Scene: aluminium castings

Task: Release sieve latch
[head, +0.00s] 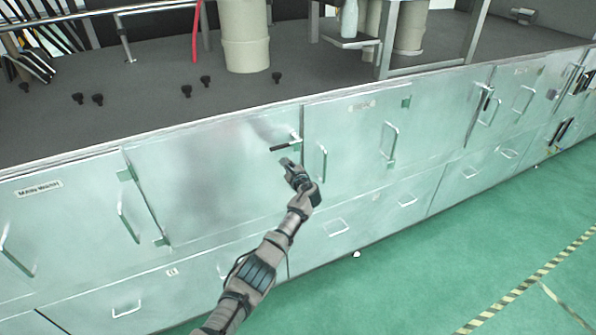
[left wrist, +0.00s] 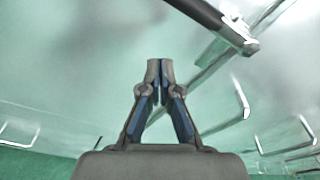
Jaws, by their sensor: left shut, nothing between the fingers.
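A latch with a black lever handle (head: 285,146) and a metal mount sits at the upper right of a large plain metal door (head: 205,175) in the head view. In the left wrist view the black lever (left wrist: 207,14) crosses the top right, ending at its metal mount. My left gripper (head: 287,163) is just below the lever in the head view, apart from it as far as I can see. In the left wrist view the gripper (left wrist: 160,64) has its fingertips together, with nothing between them. My right gripper is not in view.
A bar handle (head: 323,162) stands out from the neighbouring door, close to the right of my gripper. Another door handle (head: 128,226) is at the left. Black knobs (head: 187,91) dot the dark top surface. The green floor (head: 440,260) at right is mostly clear.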

